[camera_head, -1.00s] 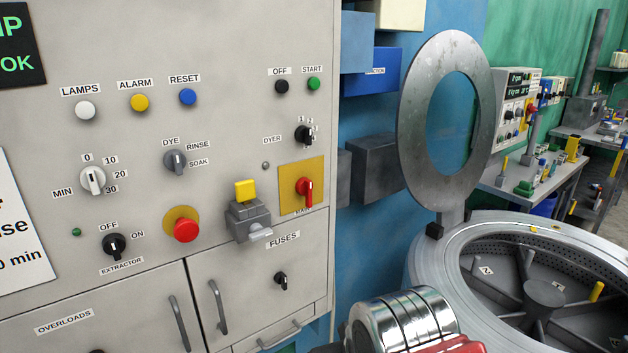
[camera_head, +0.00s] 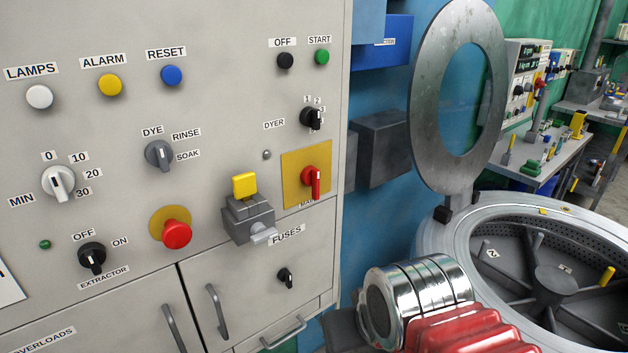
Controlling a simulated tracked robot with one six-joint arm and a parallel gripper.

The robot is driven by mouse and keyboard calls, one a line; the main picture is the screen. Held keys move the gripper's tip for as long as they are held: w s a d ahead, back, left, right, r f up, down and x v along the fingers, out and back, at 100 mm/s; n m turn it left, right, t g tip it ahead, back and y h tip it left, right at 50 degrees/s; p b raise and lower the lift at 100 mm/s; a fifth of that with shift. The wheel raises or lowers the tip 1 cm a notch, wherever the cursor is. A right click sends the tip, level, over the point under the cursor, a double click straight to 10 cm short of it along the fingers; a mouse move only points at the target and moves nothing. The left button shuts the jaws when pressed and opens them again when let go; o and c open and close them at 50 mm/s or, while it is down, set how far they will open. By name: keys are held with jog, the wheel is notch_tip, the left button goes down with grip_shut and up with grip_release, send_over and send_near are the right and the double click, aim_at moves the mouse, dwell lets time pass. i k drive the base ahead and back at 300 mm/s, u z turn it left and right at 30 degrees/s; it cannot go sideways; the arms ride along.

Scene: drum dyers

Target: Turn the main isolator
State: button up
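The main isolator is a red rotary handle (camera_head: 314,181) on a yellow plate (camera_head: 292,183), near the right edge of the grey control panel. Its handle points straight down. A label under the plate is partly hidden and seems to read MAIN. Just left of it, a grey block (camera_head: 248,218) with a yellow top and a pale lever sticks out from the panel. A silver ringed cylinder and red ribbed part, apparently of my arm, show at the bottom, below and right of the isolator. No gripper fingers can be made out.
The panel also carries a red mushroom button (camera_head: 177,234), the DYER selector (camera_head: 312,118) and a FUSES knob (camera_head: 286,277). Door handles (camera_head: 216,310) protrude below. On the right stand a raised ring lid (camera_head: 432,110) and an open drum (camera_head: 548,210).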

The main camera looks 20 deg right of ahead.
aim_at(310, 175)
jog(key=z, duration=0.1)
jog(key=k, duration=1.25)
jog(key=u, duration=0.8)
jog(key=i, duration=1)
